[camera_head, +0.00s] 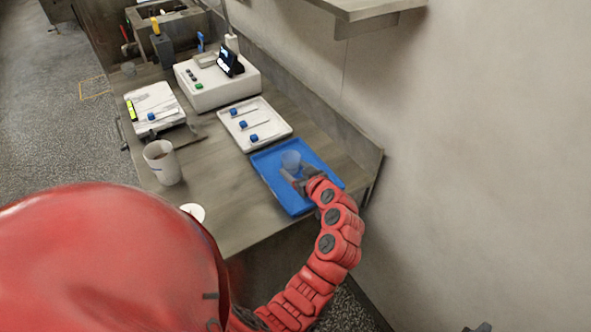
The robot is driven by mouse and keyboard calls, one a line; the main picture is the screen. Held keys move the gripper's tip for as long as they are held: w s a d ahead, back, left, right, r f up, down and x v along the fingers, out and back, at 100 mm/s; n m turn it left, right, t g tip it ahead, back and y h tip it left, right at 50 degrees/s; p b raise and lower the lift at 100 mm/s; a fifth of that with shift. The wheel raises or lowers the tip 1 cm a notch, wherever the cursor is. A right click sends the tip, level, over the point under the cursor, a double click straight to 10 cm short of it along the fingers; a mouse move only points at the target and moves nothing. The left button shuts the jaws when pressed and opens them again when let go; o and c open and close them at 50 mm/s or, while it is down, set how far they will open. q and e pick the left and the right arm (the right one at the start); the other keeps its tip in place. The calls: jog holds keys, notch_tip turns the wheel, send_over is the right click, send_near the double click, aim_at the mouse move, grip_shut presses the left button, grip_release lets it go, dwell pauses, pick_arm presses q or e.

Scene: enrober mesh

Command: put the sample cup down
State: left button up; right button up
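The sample cup (291,160), small and translucent bluish, is upright at the blue tray (270,185) at the near right of the bench. My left gripper (293,170) reaches over the tray from the near side. Its grey fingers are spread to about the cup's width, with their tips at its lower part. I cannot tell whether they press on the cup or whether its base touches the tray. A small dark piece at the bottom right edge may be the tip of my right gripper (478,328); its state does not show.
A white tray (283,133) with blue-ended tools lies behind the blue tray. A white instrument (217,85) stands farther back. A beaker (162,162) and a white round item (193,212) are to the left. The wall and a shelf (375,8) bound the right.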

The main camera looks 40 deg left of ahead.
pick_arm(q)
jog(key=o, duration=0.3)
jog(key=shift+r, duration=0.1)
